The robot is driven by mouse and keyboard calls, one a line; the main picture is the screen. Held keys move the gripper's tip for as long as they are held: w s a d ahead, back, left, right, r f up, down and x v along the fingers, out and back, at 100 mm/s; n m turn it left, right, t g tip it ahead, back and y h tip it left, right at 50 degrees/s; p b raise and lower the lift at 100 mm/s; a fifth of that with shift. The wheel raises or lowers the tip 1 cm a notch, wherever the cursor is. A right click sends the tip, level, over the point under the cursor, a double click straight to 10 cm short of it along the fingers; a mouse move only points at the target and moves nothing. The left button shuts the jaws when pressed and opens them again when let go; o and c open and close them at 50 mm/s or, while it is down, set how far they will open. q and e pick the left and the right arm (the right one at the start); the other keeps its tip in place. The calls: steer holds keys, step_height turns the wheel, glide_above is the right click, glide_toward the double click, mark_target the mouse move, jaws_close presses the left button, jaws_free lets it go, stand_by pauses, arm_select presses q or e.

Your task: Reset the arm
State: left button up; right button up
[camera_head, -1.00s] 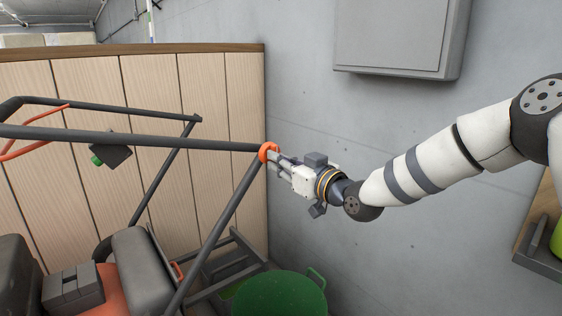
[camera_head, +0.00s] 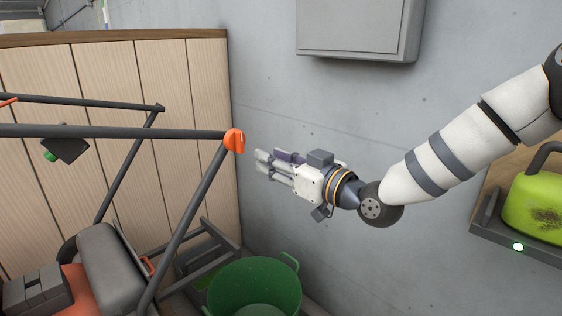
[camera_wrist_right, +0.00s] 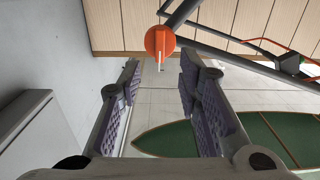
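My right gripper (camera_head: 266,166) is in the middle of the head view, just right of an orange knob (camera_head: 235,140) on a dark tube frame (camera_head: 120,132). A gap shows between the fingers and the knob. In the right wrist view the two padded fingers of this gripper (camera_wrist_right: 160,95) stand apart with nothing between them. The orange knob (camera_wrist_right: 159,41) shows ahead of them, near the top, with a white line on its face. My right arm reaches in from the right edge. My left gripper is in neither view.
A wooden panel (camera_head: 190,90) stands behind the frame. A grey wall box (camera_head: 355,35) hangs above the gripper. A green tub (camera_head: 255,285) is on the floor below. A lime-green container (camera_head: 535,208) sits on a grey tray at right. Bare wall lies behind the arm.

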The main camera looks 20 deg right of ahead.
steer(key=v, duration=0.2)
steer(key=shift+s+d, duration=0.1)
steer(key=shift+s, duration=0.15)
steer(key=s+a+f+m+g+h+p, duration=0.1)
steer(key=s+f+g, duration=0.3)
steer(key=s+f, duration=0.45)
steer(key=s+a+f+m+g+h, duration=0.1)
steer(key=s+a+f+g, duration=0.3)
steer(key=f, duration=0.7)
steer(key=s+d+f+m+g+h+p, duration=0.1)
steer(key=s+f+g, duration=0.2)
steer(key=s+f, duration=0.5)
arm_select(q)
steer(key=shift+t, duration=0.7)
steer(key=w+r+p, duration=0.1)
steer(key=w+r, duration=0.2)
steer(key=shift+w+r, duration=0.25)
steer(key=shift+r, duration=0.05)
arm_select(e)
steer(key=s+d+f+g+h, duration=0.1)
steer(key=s+f+g, duration=0.3)
steer(key=s, duration=1)
steer(key=s+d+f+m+g+h, duration=0.1)
steer(key=s+f+g, duration=0.3)
steer(key=s, duration=1)
steer(key=shift+s+d+m+h, duration=0.2)
steer(key=shift+s+m+h, duration=0.1)
steer(key=shift+h, duration=0.3)
